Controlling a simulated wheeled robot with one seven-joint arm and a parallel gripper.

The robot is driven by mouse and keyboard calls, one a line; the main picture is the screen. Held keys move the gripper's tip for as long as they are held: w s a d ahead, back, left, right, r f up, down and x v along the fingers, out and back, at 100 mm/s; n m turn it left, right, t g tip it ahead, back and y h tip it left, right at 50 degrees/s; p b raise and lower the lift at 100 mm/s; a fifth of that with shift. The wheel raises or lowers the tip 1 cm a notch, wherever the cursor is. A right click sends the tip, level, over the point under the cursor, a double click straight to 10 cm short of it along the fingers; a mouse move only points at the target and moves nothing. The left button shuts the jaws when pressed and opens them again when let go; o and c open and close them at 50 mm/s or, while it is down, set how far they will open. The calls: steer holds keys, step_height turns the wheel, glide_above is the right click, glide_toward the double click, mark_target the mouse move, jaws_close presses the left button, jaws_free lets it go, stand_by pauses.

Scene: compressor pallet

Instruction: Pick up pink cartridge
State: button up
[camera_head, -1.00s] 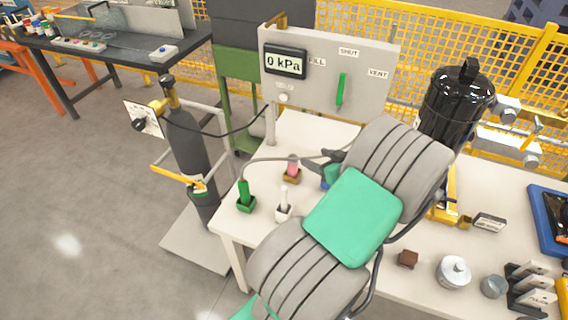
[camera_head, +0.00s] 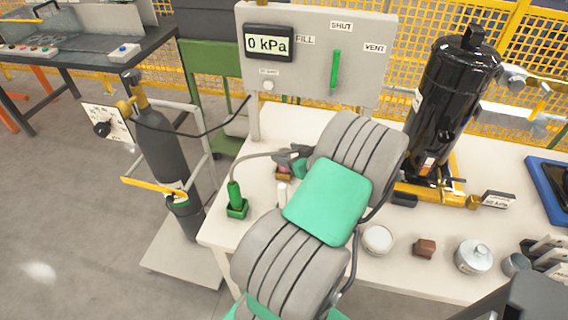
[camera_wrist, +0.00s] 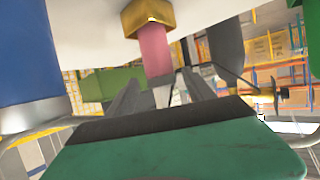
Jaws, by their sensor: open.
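The pink cartridge (camera_head: 284,169) stands in a small brown holder (camera_head: 284,177) on the white table, partly hidden by my gripper in the head view. In the wrist view, the cartridge (camera_wrist: 154,50) appears upside down below its brass-coloured holder (camera_wrist: 150,14). My gripper (camera_head: 292,153) is open and close to the cartridge. In the wrist view the two dark fingers of my gripper (camera_wrist: 163,88) point toward it, and its end shows between them. I cannot tell whether either finger touches it.
A white cartridge (camera_head: 282,193) stands close by, partly behind my arm. The gauge panel (camera_head: 315,50) rises behind. A black compressor (camera_head: 445,110) stands right. A gas cylinder (camera_head: 168,160) is left of the table.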

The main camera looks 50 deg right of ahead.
steer(key=x, duration=0.4)
steer(key=shift+w+a, duration=0.1)
steer(key=shift+w, duration=0.05)
steer(key=shift+r, duration=0.1)
steer(key=shift+c, duration=0.3)
jaws_close()
